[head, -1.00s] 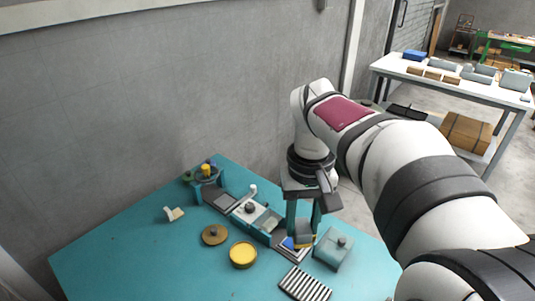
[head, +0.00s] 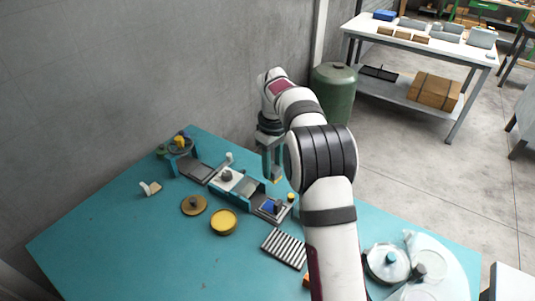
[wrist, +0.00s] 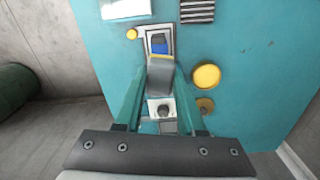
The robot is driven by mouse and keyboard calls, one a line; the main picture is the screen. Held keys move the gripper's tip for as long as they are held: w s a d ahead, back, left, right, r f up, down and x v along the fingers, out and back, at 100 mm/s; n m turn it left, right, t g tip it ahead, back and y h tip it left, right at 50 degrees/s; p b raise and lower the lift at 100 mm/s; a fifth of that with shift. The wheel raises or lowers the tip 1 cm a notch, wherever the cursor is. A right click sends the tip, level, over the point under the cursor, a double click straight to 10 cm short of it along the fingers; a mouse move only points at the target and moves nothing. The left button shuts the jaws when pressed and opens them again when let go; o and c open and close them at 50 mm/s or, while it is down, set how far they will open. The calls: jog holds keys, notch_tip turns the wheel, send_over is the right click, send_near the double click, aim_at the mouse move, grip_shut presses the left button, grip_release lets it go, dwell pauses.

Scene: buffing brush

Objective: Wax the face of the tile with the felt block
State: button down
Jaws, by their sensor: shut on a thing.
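My gripper (head: 272,165) is in the air above the back edge of the teal table. In the wrist view, its two teal fingers (wrist: 158,95) are shut on a grey block (wrist: 160,75), which looks like the felt block. In the head view, the block's small visible end (head: 276,180) looks yellowish. A blue piece (wrist: 158,46), seemingly the tile, sits in a pale-framed holder (wrist: 149,34) just beyond the block. The holder also shows in the head view (head: 262,212), below the gripper. The block looks apart from the tile; its underside is hidden. A round yellow wax tin (head: 223,222) stands open nearby.
A brown lid with a knob (head: 194,205) lies left of the tin. A white-topped fixture with a knob (head: 228,178) adjoins the holder. A ribbed plate (head: 285,249) lies in front, and clear glassy items (head: 388,262) stand right. The table's left front is clear.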

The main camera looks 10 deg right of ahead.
jog(key=shift+w+d+f+n, duration=0.2)
jog(key=shift+w+f+n, duration=0.25)
jog(key=shift+f, duration=1.65)
jog(key=shift+w+d+f+n, duration=0.25)
jog(key=shift+w+f, duration=0.35)
jog(key=shift+f, duration=1.5)
jog(key=shift+w+d+f+n, duration=0.15)
jog(key=shift+w+f+n, duration=0.35)
jog(key=shift+f, duration=1.6)
jog(key=shift+a+f, duration=0.1)
jog(key=shift+f, duration=0.2)
jog(key=shift+s+a+f, duration=0.1)
jog(key=shift+s+a, duration=0.2)
jog(key=shift+s+a+f, duration=0.15)
jog(key=shift+s+a, duration=1.45)
jog(key=shift+s, duration=0.05)
jog(key=w+d, duration=0.2)
jog(key=w+d+r, duration=0.1)
jog(key=w+d, duration=0.1)
jog(key=shift+r, duration=0.45)
notch_tip(320, 180, up, 6)
jog(key=shift+r, duration=0.15)
